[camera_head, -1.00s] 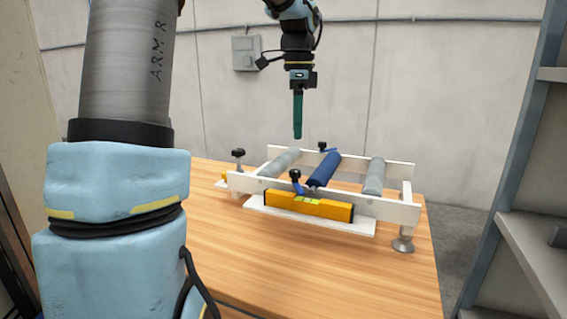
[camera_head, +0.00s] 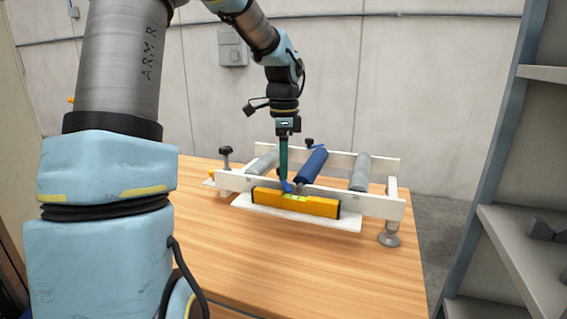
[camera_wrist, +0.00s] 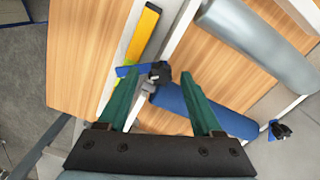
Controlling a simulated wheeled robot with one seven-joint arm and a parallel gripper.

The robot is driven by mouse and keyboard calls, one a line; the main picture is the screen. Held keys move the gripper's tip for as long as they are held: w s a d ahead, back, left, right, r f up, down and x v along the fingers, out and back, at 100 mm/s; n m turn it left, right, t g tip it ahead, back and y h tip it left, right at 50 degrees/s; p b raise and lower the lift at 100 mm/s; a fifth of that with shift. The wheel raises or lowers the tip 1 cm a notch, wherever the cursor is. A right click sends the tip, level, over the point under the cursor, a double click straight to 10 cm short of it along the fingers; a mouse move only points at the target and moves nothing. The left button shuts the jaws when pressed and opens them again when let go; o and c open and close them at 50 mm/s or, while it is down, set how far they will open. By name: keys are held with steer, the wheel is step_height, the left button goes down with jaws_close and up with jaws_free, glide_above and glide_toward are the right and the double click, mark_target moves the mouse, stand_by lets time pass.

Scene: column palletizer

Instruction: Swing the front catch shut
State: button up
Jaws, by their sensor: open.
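The front catch is a small blue lever (camera_wrist: 127,71) with a black knob (camera_wrist: 160,72). It sits on the front rail of the white roller frame (camera_head: 370,205), beside the front end of the blue roller (camera_head: 311,166). In the wrist view the lever points left from the knob, across the rail toward the yellow level. The lever's blue tip (camera_head: 286,187) also shows in the head view, where the knob is hidden by my fingers. My gripper (camera_wrist: 160,80) has green fingers spread apart, one on each side of the knob. I cannot tell whether they touch the catch.
A yellow spirit level (camera_head: 296,202) rests on a white ledge along the front rail. Grey rollers (camera_head: 361,172) lie at both sides. A second catch knob (camera_wrist: 282,130) is on the rear rail. The wooden table (camera_head: 260,260) is clear in front. Grey shelving (camera_head: 520,230) stands at right.

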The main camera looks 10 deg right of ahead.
jaws_close()
stand_by(0.3)
steer(key=shift+n, duration=0.4)
steer(key=n+p, duration=0.1)
steer(key=n, duration=0.3)
steer(key=shift+w+n, duration=0.1)
steer(key=shift+n, duration=0.3)
steer(key=n, duration=0.5)
steer(key=shift+p, duration=0.3)
steer(key=shift+w, duration=0.1)
jaws_free()
steer(key=shift+r, duration=0.1)
step_height(320, 180, up, 11)
steer(key=b, duration=0.1)
steer(key=shift+f+b, duration=0.2)
steer(key=shift+b, duration=0.1)
